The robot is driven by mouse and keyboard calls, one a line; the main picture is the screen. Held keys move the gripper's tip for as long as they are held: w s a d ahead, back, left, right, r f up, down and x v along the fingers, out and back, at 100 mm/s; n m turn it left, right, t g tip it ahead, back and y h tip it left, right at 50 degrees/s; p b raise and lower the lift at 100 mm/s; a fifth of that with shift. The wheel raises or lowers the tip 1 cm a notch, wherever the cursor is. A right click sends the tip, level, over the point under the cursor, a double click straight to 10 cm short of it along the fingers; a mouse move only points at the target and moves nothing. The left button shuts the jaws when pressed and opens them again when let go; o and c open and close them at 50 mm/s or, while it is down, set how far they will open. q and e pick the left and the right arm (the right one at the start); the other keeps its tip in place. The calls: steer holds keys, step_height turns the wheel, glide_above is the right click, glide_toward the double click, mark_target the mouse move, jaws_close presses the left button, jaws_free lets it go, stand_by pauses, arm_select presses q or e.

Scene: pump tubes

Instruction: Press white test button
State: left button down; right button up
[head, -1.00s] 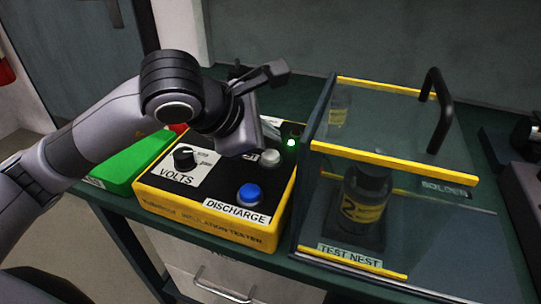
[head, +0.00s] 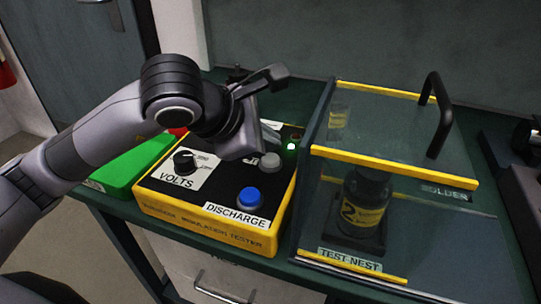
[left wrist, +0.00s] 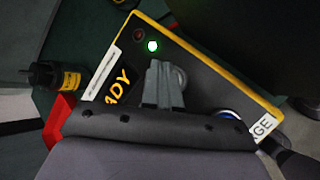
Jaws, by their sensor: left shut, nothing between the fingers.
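The yellow and black insulation tester (head: 215,238) stands on the green bench. Its pale grey-white button (head: 270,160) sits behind the blue DISCHARGE button (head: 248,197), and its label is mostly hidden by my arm. My left gripper (head: 271,134) is shut and empty, over the back of the tester just behind the white button. In the left wrist view its closed fingers (left wrist: 163,88) partly cover the pale button (left wrist: 181,76). I cannot tell whether they touch it. My right gripper is not in view.
A lit green lamp (head: 291,147) is on the tester, near a dark red one. A VOLTS knob (head: 184,160) is on its left. A clear guarded test nest (head: 392,153) with a black handle stands close on the right. A green box (head: 124,166) lies left.

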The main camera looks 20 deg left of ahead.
mark_target(266, 161)
arm_select(q)
steer(key=shift+f, duration=0.1)
stand_by(0.7)
steer(key=shift+f+b, duration=0.35)
steer(key=shift+b, duration=0.4)
steer(key=shift+f+b, duration=0.65)
steer(key=shift+b, duration=0.1)
stand_by(0.6)
steer(key=shift+r, duration=0.1)
steer(key=shift+r+p, duration=0.5)
steer(key=shift+r, duration=0.45)
steer(key=shift+r, duration=0.15)
steer(key=shift+r+p, duration=1.45)
steer(key=shift+r, duration=0.95)
steer(key=shift+s, duration=0.1)
